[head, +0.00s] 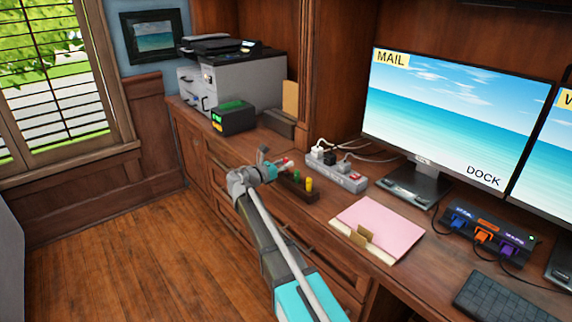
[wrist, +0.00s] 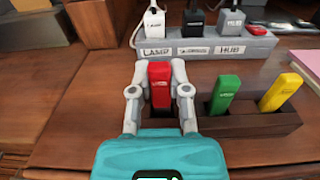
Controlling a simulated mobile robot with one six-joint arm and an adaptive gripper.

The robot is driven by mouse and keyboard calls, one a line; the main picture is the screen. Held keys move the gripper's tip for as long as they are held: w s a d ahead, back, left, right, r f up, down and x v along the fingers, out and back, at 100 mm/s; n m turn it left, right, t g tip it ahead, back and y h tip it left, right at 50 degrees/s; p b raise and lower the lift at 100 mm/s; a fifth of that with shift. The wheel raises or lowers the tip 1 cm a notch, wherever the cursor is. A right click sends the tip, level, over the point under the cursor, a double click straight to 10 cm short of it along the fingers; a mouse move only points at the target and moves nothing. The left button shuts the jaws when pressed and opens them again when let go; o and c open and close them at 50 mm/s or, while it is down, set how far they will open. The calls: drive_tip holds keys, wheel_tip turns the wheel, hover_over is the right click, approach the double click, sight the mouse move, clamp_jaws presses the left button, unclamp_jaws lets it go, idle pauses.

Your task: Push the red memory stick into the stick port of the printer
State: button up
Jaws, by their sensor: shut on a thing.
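The red memory stick (wrist: 160,88) is between the two fingers of my gripper (wrist: 160,100) in the wrist view, and the gripper is shut on it. The stick stands upright at the left end of a dark wooden holder (wrist: 250,124); I cannot tell whether its lower end is still in a slot. In the head view, my gripper (head: 278,165) is over the left end of the holder, with a bit of red at its tip. The printer (head: 232,78) stands at the back left of the desk, away from my gripper. Its stick port cannot be made out.
A green stick (wrist: 224,94) and a yellow stick (wrist: 280,92) stand in the holder. A labelled power strip (wrist: 215,46) with plugs lies behind it. A dark box with a green top (head: 233,117) stands before the printer. A pink folder (head: 378,228) lies to the right.

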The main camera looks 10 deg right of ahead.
drive_tip(key=shift+r+p, duration=0.4)
drive_tip(key=shift+r, duration=0.25)
drive_tip(key=s+r+p, duration=1)
drive_tip(key=s, duration=0.4)
drive_tip(key=shift+d, duration=0.25)
drive_tip(key=shift+s, duration=0.1)
